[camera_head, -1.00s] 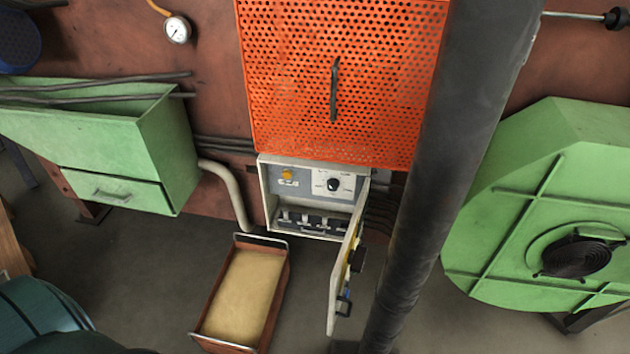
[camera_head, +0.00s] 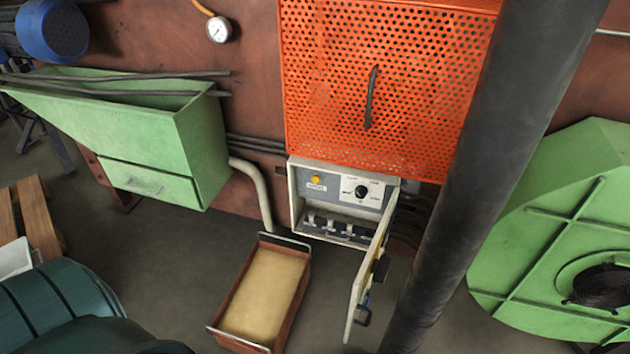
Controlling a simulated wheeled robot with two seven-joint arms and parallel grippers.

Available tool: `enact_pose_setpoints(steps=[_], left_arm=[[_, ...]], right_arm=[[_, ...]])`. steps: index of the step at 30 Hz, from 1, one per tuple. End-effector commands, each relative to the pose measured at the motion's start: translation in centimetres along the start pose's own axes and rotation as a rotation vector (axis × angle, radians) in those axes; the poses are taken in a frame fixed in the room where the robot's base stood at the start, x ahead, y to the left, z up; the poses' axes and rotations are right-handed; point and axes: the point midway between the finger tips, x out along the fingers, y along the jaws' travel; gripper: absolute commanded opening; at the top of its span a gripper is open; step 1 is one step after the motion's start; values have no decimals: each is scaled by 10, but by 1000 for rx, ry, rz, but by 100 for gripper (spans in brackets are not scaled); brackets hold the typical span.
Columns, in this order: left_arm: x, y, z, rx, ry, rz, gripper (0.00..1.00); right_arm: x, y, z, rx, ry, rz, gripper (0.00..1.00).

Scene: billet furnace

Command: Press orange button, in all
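The orange button (camera_head: 315,180) is a small round knob on the grey panel at the upper left of the open control box (camera_head: 295,205). A label plate sits just below it and a black rotary dial (camera_head: 361,191) sits to its right. The box door (camera_head: 366,270) hangs open toward me on the right side. Neither of my grippers is in view, and nothing covers the button.
A thick dark pipe (camera_head: 490,150) stands right of the box. A brown tray (camera_head: 293,312) with tan filling lies on the floor below it. An orange perforated guard (camera_head: 340,80) is above. Green machine housings stand at left (camera_head: 150,135) and right (camera_head: 540,200).

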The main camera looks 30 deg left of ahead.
Motion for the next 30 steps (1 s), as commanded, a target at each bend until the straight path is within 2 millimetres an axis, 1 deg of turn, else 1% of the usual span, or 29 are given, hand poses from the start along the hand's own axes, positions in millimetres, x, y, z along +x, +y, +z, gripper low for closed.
enact_pose_setpoints(steps=[1, 2, 30], left_arm=[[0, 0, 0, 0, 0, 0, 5], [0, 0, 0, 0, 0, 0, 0], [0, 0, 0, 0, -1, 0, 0]], right_arm=[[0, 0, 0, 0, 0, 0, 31], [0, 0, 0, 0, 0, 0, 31], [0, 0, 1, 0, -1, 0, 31]])
